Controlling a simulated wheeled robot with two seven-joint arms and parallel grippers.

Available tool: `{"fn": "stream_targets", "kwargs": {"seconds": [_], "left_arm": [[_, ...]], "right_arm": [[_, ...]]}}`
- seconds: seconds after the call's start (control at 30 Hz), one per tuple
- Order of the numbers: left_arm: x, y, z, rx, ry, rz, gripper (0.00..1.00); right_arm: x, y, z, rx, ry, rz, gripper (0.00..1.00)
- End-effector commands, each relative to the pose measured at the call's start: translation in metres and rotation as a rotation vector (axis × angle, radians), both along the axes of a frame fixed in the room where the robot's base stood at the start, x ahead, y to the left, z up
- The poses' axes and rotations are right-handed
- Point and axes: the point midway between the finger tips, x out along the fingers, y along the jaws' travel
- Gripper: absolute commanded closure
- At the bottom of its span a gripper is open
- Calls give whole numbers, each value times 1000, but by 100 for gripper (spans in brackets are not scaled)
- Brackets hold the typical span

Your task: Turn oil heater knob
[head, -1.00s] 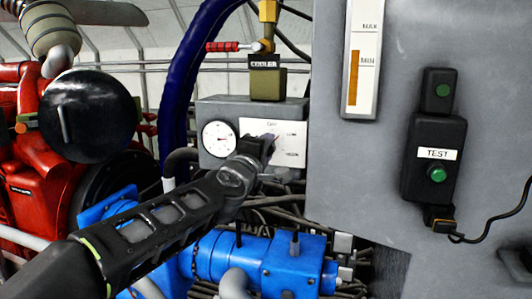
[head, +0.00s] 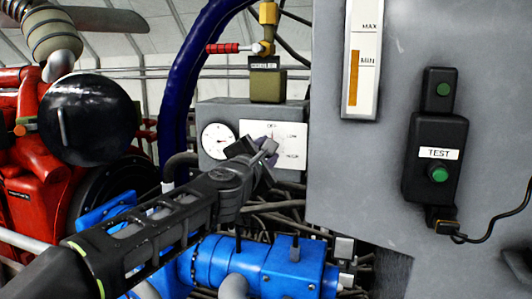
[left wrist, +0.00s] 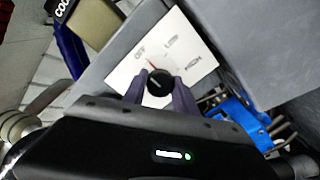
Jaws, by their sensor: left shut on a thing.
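The oil heater knob (left wrist: 158,88) is a round black knob on a white plate (left wrist: 125,77) marked OFF, LOW and HIGH. A thin red mark beside the knob lies near OFF. My left gripper (left wrist: 159,90) has one finger on each side of the knob and is shut on it. In the head view my left gripper (head: 266,148) covers the knob, and the plate (head: 290,129) shows above and to the right of it. My right gripper is not in view.
A round gauge (head: 217,139) sits left of the plate on the grey box (head: 208,108). A grey cabinet (head: 400,190) with a black TEST box (head: 421,178) stands to the right. Blue pump parts (head: 262,262) and cables lie below; a red engine (head: 35,170) is at left.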

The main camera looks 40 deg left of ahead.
Motion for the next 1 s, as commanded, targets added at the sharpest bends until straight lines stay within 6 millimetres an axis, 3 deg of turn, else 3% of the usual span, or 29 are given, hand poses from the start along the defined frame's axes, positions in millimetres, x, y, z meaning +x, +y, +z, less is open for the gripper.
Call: {"fn": "stream_targets", "kwargs": {"seconds": [0.43, 0.47, 0.5, 0.7, 1.0], "left_arm": [[0, 0, -2, -15, -2, 1, 100], [0, 0, -2, -15, -2, 1, 64], [0, 0, -2, -14, -2, 1, 60], [0, 0, -1, -13, -3, 0, 44], [-2, 0, 0, -12, -3, 1, 44]], "right_arm": [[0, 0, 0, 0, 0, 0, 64], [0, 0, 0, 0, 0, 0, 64], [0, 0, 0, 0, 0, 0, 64], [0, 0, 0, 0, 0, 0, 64], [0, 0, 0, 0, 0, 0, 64]]}}
